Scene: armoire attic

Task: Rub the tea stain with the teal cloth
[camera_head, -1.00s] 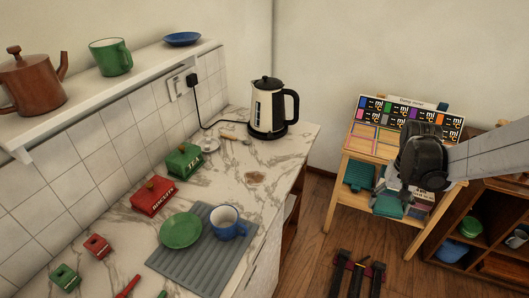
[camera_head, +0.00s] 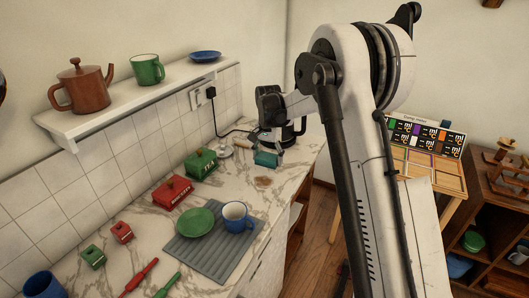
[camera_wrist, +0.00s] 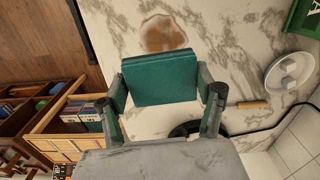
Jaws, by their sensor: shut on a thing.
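The tea stain (camera_head: 263,181) is a brown patch on the marble counter. It also shows in the wrist view (camera_wrist: 163,33), just beyond the cloth. The teal cloth (camera_wrist: 160,79) is a folded pad between my two fingers; in the head view the cloth (camera_head: 266,159) is just behind the stain. My gripper (camera_head: 268,152) is shut on the cloth and holds it near the counter in front of the kettle (camera_head: 297,132). I cannot tell whether the cloth touches the counter. The cloth appears apart from the stain.
A green tin (camera_head: 201,162) and a red tin (camera_head: 172,190) stand along the tiled wall. A blue mug (camera_head: 236,216) and a green plate (camera_head: 195,222) sit on a grey mat (camera_head: 215,246). A black cord (camera_wrist: 258,127) runs across the counter. The counter around the stain is clear.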

